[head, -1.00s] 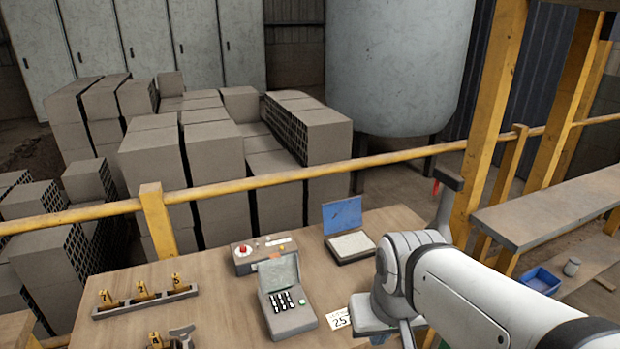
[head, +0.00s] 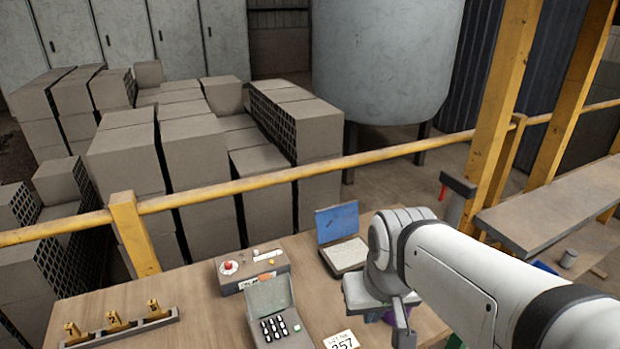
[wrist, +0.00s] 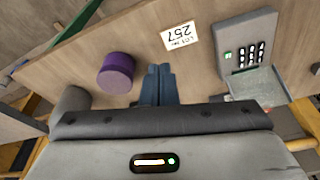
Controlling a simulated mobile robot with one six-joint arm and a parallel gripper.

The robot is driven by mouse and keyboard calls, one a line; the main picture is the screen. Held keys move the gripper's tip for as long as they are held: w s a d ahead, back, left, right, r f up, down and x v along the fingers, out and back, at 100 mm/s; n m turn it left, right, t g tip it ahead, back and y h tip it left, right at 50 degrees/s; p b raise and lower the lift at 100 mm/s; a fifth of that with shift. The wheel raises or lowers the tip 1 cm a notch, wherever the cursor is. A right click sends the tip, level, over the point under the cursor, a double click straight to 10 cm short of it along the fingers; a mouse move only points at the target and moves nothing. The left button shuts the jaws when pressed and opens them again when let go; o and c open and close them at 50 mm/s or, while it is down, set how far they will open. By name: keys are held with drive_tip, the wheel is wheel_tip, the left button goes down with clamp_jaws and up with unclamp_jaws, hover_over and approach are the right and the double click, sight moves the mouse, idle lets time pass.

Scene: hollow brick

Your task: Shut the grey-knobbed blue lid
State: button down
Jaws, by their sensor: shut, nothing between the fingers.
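The blue lid (head: 337,221) stands open, raised at the back of a small dark box (head: 345,254) with a pale inside, on the far part of the table in the head view. I cannot make out its grey knob. My gripper (head: 403,335) is to the right of and nearer than this box, partly hidden by my arm. In the wrist view my gripper (wrist: 158,72) points at the tabletop, its two fingers together and empty, beside a purple cylinder (wrist: 116,73). The blue lid is not visible in the wrist view.
A keypad box (head: 274,325) with a raised grey-green lid (head: 269,294) stands left of the blue-lidded box. Behind it is a box with a red button (head: 229,267). A number card (head: 342,340) lies near the front. A yellow rail (head: 300,172) runs behind the table.

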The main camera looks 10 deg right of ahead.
drive_tip(key=w+r+p, duration=0.1)
drive_tip(key=w+r, duration=0.4)
drive_tip(key=w, duration=0.4)
wheel_tip(320, 180, up, 3)
drive_tip(key=n+g+p, duration=0.1)
drive_tip(key=n+p, duration=0.1)
drive_tip(key=p, duration=0.1)
hover_over(336, 221)
drive_tip(key=a, duration=0.1)
drive_tip(key=w+f, duration=0.2)
drive_tip(key=w, duration=0.5)
wheel_tip(336, 221, down, 9)
drive_tip(key=s+p, duration=0.2)
drive_tip(key=shift+d+n, duration=0.3)
drive_tip(key=shift+n, duration=0.1)
